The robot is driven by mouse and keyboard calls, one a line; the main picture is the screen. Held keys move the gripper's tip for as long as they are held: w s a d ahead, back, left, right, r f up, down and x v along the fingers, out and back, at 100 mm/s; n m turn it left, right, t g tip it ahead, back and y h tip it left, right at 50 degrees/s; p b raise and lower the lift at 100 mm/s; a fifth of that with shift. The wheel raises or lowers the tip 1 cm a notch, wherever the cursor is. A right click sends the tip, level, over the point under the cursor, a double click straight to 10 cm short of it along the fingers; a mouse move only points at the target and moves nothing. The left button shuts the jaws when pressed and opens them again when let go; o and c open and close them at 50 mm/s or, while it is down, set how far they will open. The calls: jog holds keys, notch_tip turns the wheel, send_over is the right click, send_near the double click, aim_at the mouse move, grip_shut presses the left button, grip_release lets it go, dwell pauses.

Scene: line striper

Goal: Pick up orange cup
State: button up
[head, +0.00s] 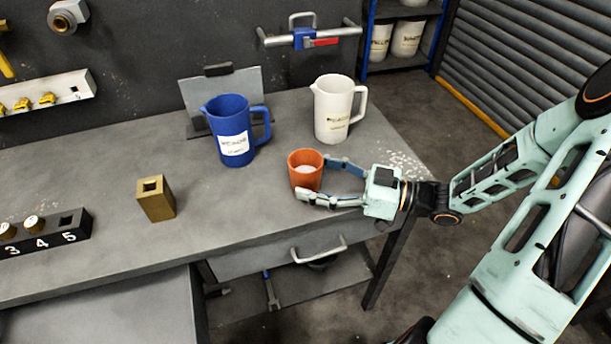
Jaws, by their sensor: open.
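The orange cup (304,172) stands upright on the grey workbench (100,206), near its right front part. Something pale shows inside it. My gripper (315,179) comes in from the right, low over the bench. Its two fingers are spread, one on the far side of the cup and one on the near side, with the tips beside the cup. I cannot tell whether either finger touches it. The near finger overlaps the cup's lower edge in the picture.
A blue pitcher (230,135) and a white pitcher (334,112) stand behind the cup. A brass block (156,198) and a numbered black holder (42,238) are to the left. White specks lie by the bench's right edge. A drawer handle (319,250) sticks out below the front edge.

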jog(key=shift+x, duration=0.9)
jog(key=shift+c, duration=0.2)
jog(key=c, duration=1.4)
jog(key=shift+r, duration=0.1)
